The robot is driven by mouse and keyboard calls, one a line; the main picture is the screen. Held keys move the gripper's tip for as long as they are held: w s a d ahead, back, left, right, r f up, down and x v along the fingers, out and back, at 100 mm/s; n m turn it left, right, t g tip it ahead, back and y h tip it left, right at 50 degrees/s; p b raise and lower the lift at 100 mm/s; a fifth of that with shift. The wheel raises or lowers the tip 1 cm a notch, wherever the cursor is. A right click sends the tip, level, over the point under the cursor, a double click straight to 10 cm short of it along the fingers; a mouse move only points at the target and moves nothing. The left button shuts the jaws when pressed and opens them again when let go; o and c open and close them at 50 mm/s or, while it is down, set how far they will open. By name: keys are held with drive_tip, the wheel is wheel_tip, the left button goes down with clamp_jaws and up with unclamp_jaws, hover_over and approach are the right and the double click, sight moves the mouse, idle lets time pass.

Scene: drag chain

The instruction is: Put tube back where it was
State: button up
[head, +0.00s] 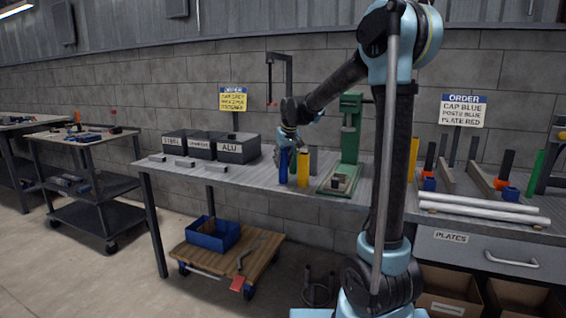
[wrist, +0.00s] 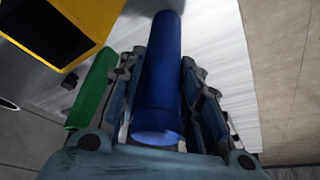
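A blue tube (head: 283,166) stands upright in the head view at the workbench's front part, beside a yellow tube (head: 303,168). My gripper (head: 291,146) is over the bench at the blue tube's upper end. In the wrist view the blue tube (wrist: 161,80) runs between the two fingers of my gripper (wrist: 167,75). The fingertips lean in against both sides of it, and its near end faces the camera. I cannot tell whether its far end touches the bench.
A green press (head: 351,140) stands close on the right; a short grey piece (head: 313,160) is behind the yellow tube. Grey bins (head: 237,149) are at the left. White rods (head: 482,207) lie at the right. A blue crate (head: 213,234) sits on a low cart.

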drive_tip(key=o, duration=0.4)
drive_tip(key=v, duration=1.2)
drive_tip(key=shift+d, duration=0.2)
drive_tip(key=s+d+f+m, duration=0.1)
drive_tip(key=s+d+f, duration=0.3)
drive_tip(key=s+d, duration=0.55)
drive_tip(key=s+d+f+m, duration=0.1)
drive_tip(key=s+d+f, duration=0.3)
drive_tip(key=s+f, duration=0.3)
drive_tip(key=s+d+f+m+g+h, duration=0.1)
drive_tip(key=s+d+f, duration=0.3)
drive_tip(key=s+f, duration=0.3)
drive_tip(key=s+d+f+m, duration=0.1)
drive_tip(key=s+d+f, duration=0.3)
drive_tip(key=s, duration=0.9)
wheel_tip(320, 180, down, 3)
drive_tip(key=shift+s+d+f+m+g+h, duration=0.1)
drive_tip(key=shift+s+d+m+g+h, duration=0.1)
drive_tip(key=shift+m+g+h, duration=0.2)
